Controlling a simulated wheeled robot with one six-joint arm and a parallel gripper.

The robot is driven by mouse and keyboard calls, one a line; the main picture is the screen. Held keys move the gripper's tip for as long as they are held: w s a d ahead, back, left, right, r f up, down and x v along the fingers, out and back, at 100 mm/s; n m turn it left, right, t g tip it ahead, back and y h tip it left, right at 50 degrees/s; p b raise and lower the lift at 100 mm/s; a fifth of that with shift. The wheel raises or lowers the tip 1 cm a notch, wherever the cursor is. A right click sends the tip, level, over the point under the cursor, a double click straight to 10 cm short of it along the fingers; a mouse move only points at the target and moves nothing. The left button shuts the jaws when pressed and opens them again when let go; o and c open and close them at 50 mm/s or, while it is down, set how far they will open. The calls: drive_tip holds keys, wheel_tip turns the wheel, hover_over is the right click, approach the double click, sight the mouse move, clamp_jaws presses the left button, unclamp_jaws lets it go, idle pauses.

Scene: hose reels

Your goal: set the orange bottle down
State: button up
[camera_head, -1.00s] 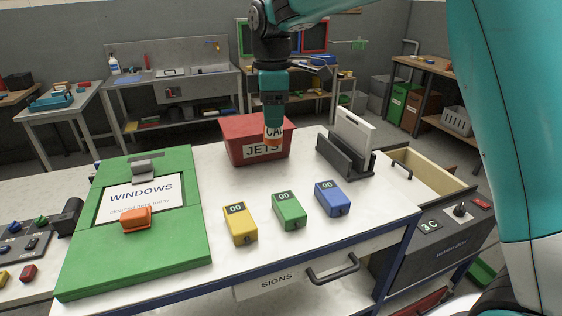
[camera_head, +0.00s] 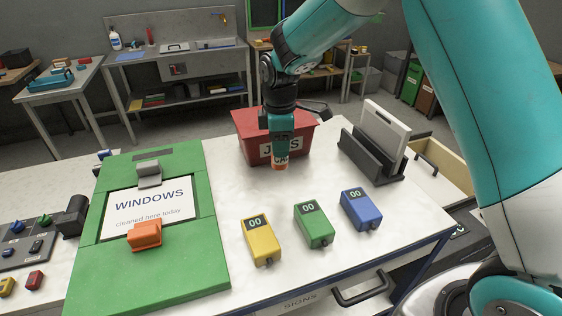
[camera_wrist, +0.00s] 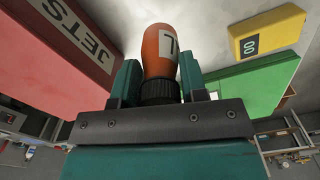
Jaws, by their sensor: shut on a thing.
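The orange bottle (camera_wrist: 158,52) with a white label and a black cap fills the middle of the wrist view. My gripper (camera_wrist: 157,85) is shut on it near its cap, a teal finger on each side. In the head view the gripper (camera_head: 281,148) points down in front of the red JETS bin. Only the lower end of the bottle (camera_head: 279,162) shows there, orange with part of the label, below the fingers. I cannot tell whether its lower end touches the white tabletop (camera_head: 225,190).
The red JETS bin (camera_head: 242,124) stands close behind the gripper. Yellow (camera_head: 262,246), green (camera_head: 318,231) and blue (camera_head: 364,214) timer boxes stand nearer the front. A dark rack (camera_head: 362,160) is at the right, a green WINDOWS board (camera_head: 205,262) at the left. Bare tabletop lies between.

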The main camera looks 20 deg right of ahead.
sight(280, 167)
wheel_tip(280, 167, down, 8)
drive_tip(key=shift+r+p, duration=0.2)
drive_tip(key=shift+p, duration=0.75)
drive_tip(key=shift+f, duration=0.2)
drive_tip(key=o, duration=0.9)
drive_tip(key=shift+r, duration=0.1)
drive_tip(key=shift+r, duration=0.15)
